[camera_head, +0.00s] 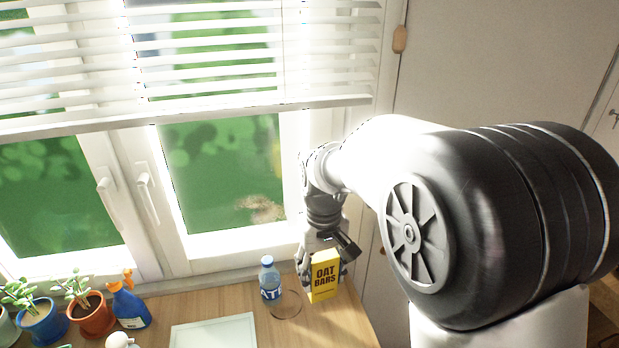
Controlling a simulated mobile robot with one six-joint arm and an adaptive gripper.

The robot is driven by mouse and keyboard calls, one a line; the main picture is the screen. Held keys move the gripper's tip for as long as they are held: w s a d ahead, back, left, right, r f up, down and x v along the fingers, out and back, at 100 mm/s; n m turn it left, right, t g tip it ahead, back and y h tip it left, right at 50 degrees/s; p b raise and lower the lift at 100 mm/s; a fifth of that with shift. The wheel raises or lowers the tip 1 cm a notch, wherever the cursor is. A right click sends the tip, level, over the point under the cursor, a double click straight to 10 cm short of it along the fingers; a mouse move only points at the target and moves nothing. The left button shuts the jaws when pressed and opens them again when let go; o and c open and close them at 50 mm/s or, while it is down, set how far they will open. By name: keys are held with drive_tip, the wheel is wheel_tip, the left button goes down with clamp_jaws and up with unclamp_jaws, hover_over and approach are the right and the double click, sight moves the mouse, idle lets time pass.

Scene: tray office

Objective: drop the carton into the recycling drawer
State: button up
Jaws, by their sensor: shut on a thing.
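The carton (325,277) is a yellow box marked "OAT BARS". It stands upright at the right end of the wooden surface by the window. My gripper (322,262) is around the upper part of the carton and shut on it, with a finger showing at its left side. Part of the carton's top is hidden behind the gripper. I cannot tell whether the carton's base touches the surface. No recycling drawer can be made out in this view.
A water bottle (270,281) stands just left of the carton. A pale flat tray (213,334) lies at the front. A blue spray bottle (130,303) and potted plants (91,316) stand at the left. The window (215,180) is close behind.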

drive_tip(key=s+d+f+m+b, duration=0.1)
drive_tip(key=s+d+f+b, duration=0.1)
drive_tip(key=d+f, duration=0.2)
drive_tip(key=s+d+f+m+b, duration=0.1)
drive_tip(key=d+f, duration=0.4)
drive_tip(key=f, duration=0.6)
drive_tip(key=shift+s+d+m+b, duration=0.25)
drive_tip(key=shift+s+m+b, duration=0.1)
drive_tip(key=shift+m+b, duration=0.4)
drive_tip(key=shift+s, duration=0.1)
